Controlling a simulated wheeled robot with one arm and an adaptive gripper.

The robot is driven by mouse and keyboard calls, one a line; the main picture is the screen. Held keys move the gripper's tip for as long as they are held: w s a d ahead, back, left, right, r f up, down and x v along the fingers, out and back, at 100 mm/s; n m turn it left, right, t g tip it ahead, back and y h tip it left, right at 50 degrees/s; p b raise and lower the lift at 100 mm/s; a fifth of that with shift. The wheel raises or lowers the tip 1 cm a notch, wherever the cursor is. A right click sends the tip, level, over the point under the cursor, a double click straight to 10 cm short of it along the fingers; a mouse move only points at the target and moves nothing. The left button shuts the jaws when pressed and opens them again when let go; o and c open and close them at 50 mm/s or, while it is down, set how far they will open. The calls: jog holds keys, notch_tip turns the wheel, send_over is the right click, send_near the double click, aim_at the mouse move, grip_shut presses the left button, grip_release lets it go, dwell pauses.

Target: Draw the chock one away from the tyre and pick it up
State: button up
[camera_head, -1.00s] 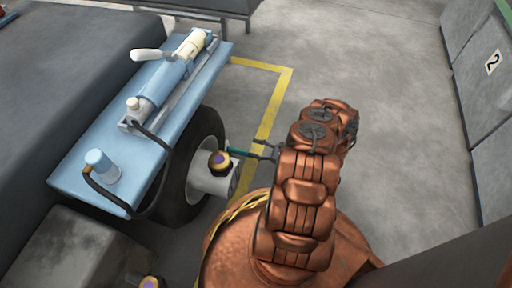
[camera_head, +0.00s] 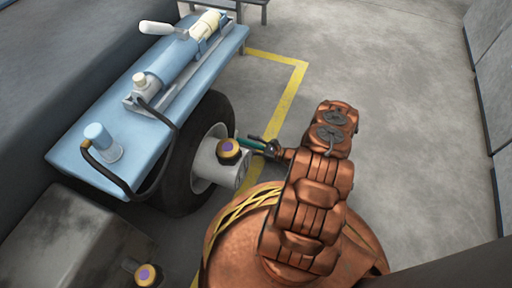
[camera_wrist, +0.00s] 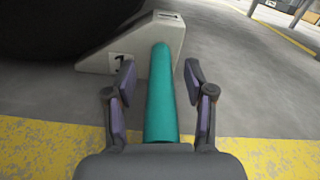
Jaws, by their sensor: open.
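The chock (camera_wrist: 142,42) is a pale grey wedge with a dark numeral, partly cut off, on its side. In the wrist view it stands on the floor against the dark tyre (camera_wrist: 55,25). Its teal round handle (camera_wrist: 161,100) sticks out toward me. My gripper (camera_wrist: 159,75) is open, with one finger on each side of the handle and visible gaps between. In the head view my gripper (camera_head: 268,149) is at the handle (camera_head: 250,143), beside the tyre (camera_head: 180,188). The chock's body is mostly hidden there behind the grey hub.
A grey hub (camera_head: 215,162) with a purple and yellow cap (camera_head: 229,148) juts from the wheel close to my gripper. The blue trailer deck (camera_head: 150,105) overhangs the tyre. A yellow floor line (camera_head: 288,98) runs beside it. The floor to the right is clear; grey cabinets (camera_head: 490,70) stand at the right edge.

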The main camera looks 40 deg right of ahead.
jog(key=shift+w, duration=0.15)
grip_shut()
dwell(0.4)
